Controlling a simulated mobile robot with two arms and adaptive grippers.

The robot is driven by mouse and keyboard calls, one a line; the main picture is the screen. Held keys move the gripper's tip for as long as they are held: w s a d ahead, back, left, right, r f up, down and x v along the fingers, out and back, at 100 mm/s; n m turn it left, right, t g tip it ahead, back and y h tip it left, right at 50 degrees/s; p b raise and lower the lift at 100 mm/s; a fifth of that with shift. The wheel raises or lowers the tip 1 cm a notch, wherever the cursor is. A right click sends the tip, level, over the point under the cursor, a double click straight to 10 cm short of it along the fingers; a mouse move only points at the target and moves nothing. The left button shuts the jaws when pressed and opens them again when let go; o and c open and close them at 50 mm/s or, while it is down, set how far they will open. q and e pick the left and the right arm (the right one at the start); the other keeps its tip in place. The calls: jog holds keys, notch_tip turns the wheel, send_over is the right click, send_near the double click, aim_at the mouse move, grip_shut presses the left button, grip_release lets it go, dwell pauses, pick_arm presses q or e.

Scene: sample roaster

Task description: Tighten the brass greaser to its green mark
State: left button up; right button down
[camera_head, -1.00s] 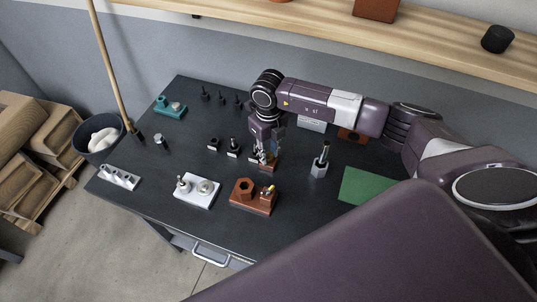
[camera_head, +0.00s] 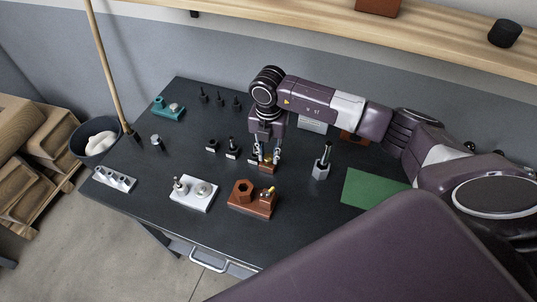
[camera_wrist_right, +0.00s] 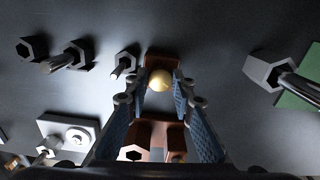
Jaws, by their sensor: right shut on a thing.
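My right gripper (camera_head: 267,158) points down over a small red-brown block (camera_head: 267,170) near the middle of the dark table. In the right wrist view its two fingers (camera_wrist_right: 160,92) stand either side of a round brass head, which I take to be the brass greaser (camera_wrist_right: 160,79). The gripper is shut on it. The block (camera_wrist_right: 163,61) shows just behind the brass head. I cannot make out a green mark on it. My left gripper is not in view.
A grey hex holder (camera_head: 320,172) stands right, beside a green mat (camera_head: 367,188). Small black holders (camera_head: 212,146) are left.

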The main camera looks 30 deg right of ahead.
aim_at(269, 156)
jog(key=m, duration=0.6)
jog(key=shift+r+m, duration=0.1)
jog(key=shift+m, duration=0.2)
jog(key=m, duration=0.5)
jog(key=shift+w+m, duration=0.1)
jog(key=shift+m, duration=0.3)
jog(key=c, duration=1.7)
grip_release()
jog(key=shift+o, duration=0.2)
notch_tip(269, 156, up, 12)
